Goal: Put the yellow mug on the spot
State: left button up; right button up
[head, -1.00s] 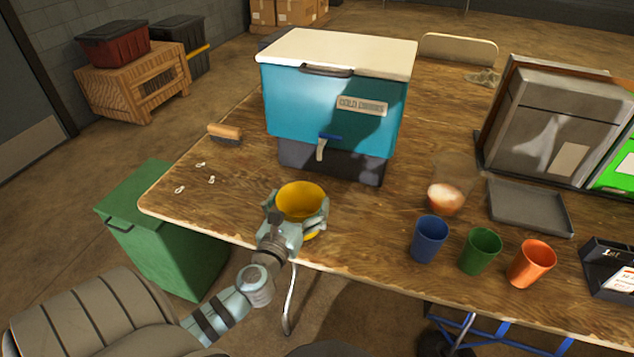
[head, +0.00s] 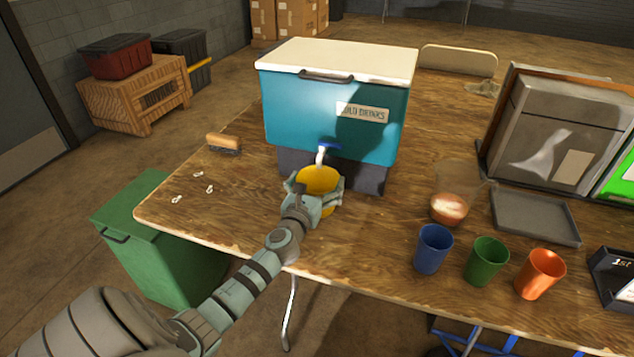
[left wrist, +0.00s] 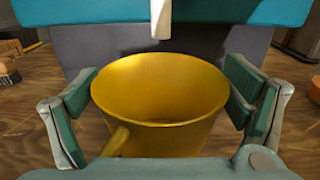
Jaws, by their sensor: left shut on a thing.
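The yellow mug (head: 318,181) is in my left gripper (head: 316,190), just in front of the cooler's dark base. In the left wrist view the mug (left wrist: 160,95) is upright and looks empty, with its handle toward me. The left gripper's fingers (left wrist: 160,105) are shut on it from both sides. The white spout (left wrist: 161,18) of the teal cooler (head: 325,110) hangs just beyond and above the mug's rim. The spout also shows in the head view (head: 320,157). I cannot make out a marked spot on the table. My right gripper is not in view.
Blue (head: 433,249), green (head: 486,261) and orange (head: 540,273) cups stand along the table's front right. A brush (head: 224,143) lies at left. The table's front left is mostly clear.

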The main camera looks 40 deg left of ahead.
pick_arm(q)
jog(key=o, duration=1.2)
jog(key=shift+f, duration=0.2)
jog(key=shift+r, duration=0.25)
jog(key=p+v, duration=0.1)
jog(key=v, duration=1.1)
jog(key=shift+p, duration=0.4)
